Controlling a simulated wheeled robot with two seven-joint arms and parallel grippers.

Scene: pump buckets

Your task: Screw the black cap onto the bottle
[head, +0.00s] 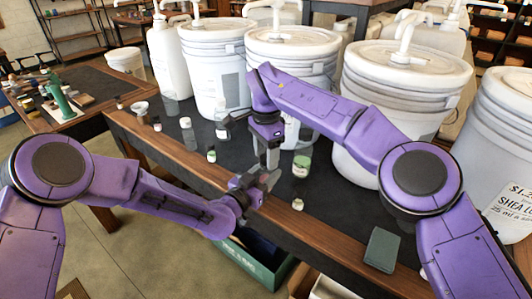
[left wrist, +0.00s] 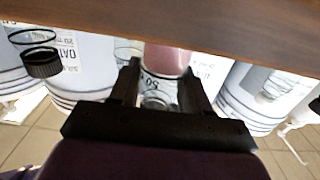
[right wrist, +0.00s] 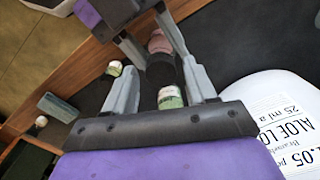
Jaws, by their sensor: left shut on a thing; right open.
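My left gripper (left wrist: 160,85) is shut on a small pink bottle (left wrist: 165,58) in the left wrist view. The pink bottle also shows in the right wrist view (right wrist: 159,42), between the left fingers. A dark round piece that looks like the black cap (right wrist: 160,70) shows at the bottle's near end, between my right fingers. I cannot tell whether it is seated on the bottle. My right gripper (right wrist: 160,85) is open around that spot. In the head view the right gripper (head: 267,165) points down above the left gripper (head: 262,184), near the table's front edge.
The dark table (head: 340,205) holds a green-labelled jar (head: 301,166) and several small bottles. Large white pump buckets (head: 400,90) line the back. A dark green box (head: 382,249) lies at front right. A green crate (head: 252,265) stands below the edge.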

